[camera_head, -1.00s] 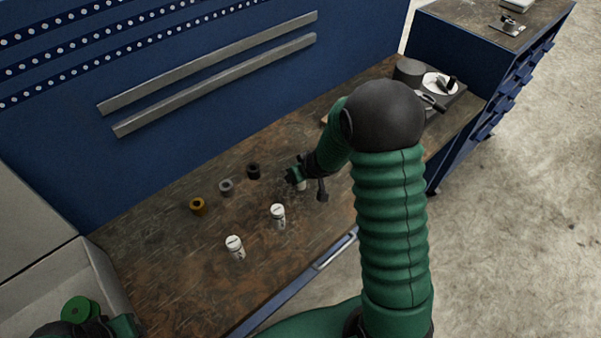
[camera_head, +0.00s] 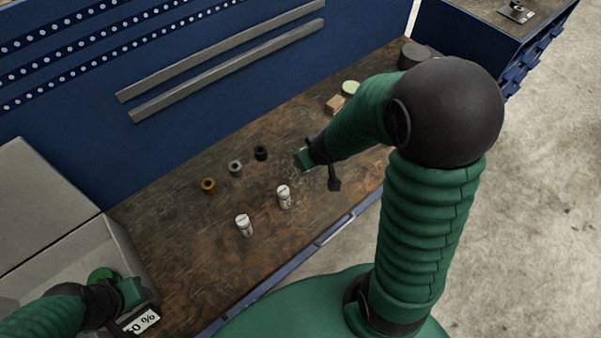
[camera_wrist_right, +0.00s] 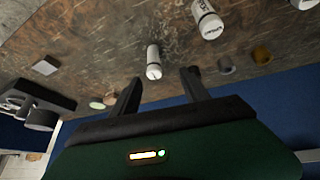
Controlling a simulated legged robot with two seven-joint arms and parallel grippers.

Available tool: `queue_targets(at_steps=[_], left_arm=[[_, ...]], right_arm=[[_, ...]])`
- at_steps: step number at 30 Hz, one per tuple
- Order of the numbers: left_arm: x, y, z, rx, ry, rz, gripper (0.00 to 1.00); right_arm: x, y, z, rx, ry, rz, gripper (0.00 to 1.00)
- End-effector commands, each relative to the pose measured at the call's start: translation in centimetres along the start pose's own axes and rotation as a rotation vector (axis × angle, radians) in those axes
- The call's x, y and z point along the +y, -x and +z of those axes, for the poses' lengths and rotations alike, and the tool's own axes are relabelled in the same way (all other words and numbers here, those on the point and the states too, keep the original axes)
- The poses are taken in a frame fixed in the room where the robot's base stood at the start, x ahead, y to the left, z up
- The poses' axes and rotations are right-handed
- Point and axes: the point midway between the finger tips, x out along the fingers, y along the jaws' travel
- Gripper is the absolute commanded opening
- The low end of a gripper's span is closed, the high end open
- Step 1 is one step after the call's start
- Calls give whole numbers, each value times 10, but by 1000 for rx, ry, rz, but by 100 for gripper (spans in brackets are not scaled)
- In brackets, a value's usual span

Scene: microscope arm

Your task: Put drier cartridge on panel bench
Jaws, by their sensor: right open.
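Two white drier cartridges with dark lettering stand on the wooden panel bench (camera_head: 190,255), one on the left (camera_head: 243,225) and one on the right (camera_head: 283,196). In the right wrist view, a white cartridge (camera_wrist_right: 153,60) shows in front of my open right gripper (camera_wrist_right: 160,82), roughly between its fingertips and not gripped.
Brown (camera_head: 208,185), grey (camera_head: 235,168) and black (camera_head: 261,153) rings lie behind the cartridges. A grey bin (camera_head: 125,240) stands at left. The blue panel (camera_head: 200,80) bounds the back.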

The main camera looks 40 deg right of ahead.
Motion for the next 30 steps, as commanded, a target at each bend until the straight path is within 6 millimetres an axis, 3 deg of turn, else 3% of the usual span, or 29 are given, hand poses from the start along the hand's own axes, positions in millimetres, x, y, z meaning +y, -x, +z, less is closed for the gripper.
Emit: queue_targets(at_steps=[1,6,9,30], left_arm=[[0,-1,0,0,0,0,36],[0,-1,0,0,0,0,36],[0,-1,0,0,0,0,36],[0,-1,0,0,0,0,36]], right_arm=[[-20,11,8,-34,26,6,53],[-87,50,59,-203,77,-62,53],[-109,63,77,-257,92,-111,53],[-112,64,79,-268,89,-120,53]])
